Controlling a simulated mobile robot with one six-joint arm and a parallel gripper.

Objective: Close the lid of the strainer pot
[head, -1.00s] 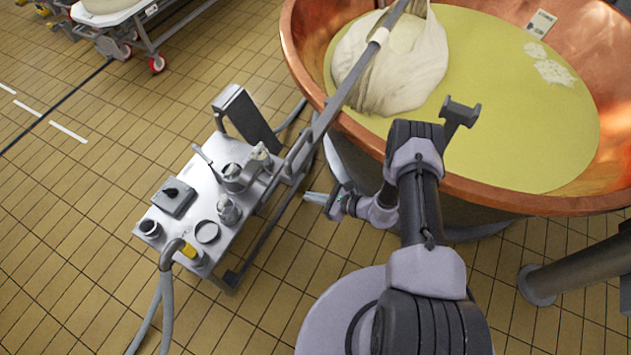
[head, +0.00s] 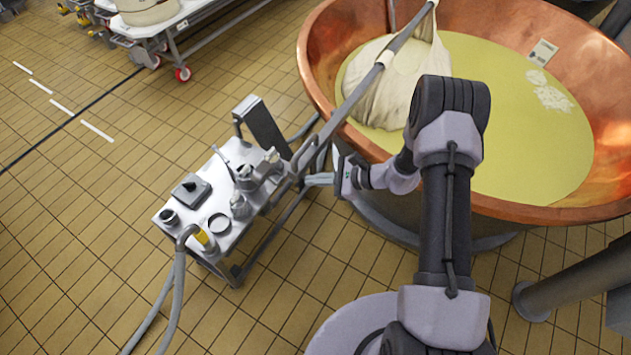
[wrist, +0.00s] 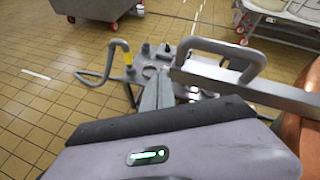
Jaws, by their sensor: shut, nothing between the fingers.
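A small metal pot (head: 246,180), which looks like the strainer pot, stands on the steel cart (head: 185,232). A thin flap (head: 223,160) at its left looks like its raised lid, but the detail is too small to be sure. My gripper (head: 312,180) is to the right of the cart, beside the vat wall, apart from the pot and partly behind the slanted metal bar. In the wrist view, my gripper (wrist: 156,90) is shut and empty, its fingers pointing toward the cart. The fingers hide part of the cart top there, and I cannot single out the pot.
A slanted metal bar (head: 345,103) runs from the cart over the copper vat (head: 325,75) and crosses close to my gripper. Another metal canister (head: 239,206), a ring (head: 219,224) and a grey hose (head: 178,290) are at the cart. Tiled floor is free left of it.

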